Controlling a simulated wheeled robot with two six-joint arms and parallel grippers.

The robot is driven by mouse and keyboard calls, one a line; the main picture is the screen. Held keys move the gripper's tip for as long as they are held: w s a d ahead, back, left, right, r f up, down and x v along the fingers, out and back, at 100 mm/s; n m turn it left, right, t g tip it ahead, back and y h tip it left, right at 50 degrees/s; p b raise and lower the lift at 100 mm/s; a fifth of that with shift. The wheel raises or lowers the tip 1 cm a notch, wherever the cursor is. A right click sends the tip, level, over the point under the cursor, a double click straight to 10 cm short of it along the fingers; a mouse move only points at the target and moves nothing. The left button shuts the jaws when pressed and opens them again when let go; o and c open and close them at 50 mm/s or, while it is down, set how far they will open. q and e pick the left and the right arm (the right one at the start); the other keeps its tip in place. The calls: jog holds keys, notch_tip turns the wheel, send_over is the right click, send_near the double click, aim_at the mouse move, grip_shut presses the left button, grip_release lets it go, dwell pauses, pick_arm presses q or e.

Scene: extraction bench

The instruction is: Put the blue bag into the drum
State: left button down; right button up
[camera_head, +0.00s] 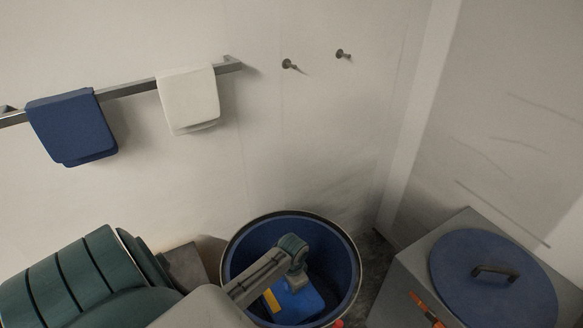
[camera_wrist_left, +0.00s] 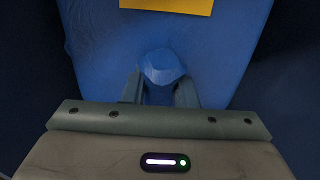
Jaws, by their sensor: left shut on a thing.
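The blue bag (camera_head: 297,303) is down inside the open drum (camera_head: 343,248), with a yellow label on its left side. In the left wrist view the blue bag (camera_wrist_left: 210,55) fills most of the picture, and its yellow label is at the top edge. My left gripper (camera_wrist_left: 160,85) is shut on a bunched knob of the bag. In the head view my left arm reaches over the drum's near rim, and my left gripper (camera_head: 290,281) is inside the drum. Whether the bag touches the drum's bottom cannot be told. My right gripper is not in view.
A round blue lid (camera_head: 500,290) with a handle lies on a grey cabinet (camera_head: 420,265) right of the drum. An orange-handled tool (camera_head: 428,309) is at the cabinet's near edge. A wall rail (camera_head: 130,88) holds a blue towel (camera_head: 72,128) and a white towel (camera_head: 190,98).

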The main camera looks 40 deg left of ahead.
pick_arm(q)
jog(key=c, duration=1.2)
grip_release()
jog(key=shift+o, duration=0.2)
notch_tip(320, 180, up, 12)
jog(key=shift+w, duration=0.1)
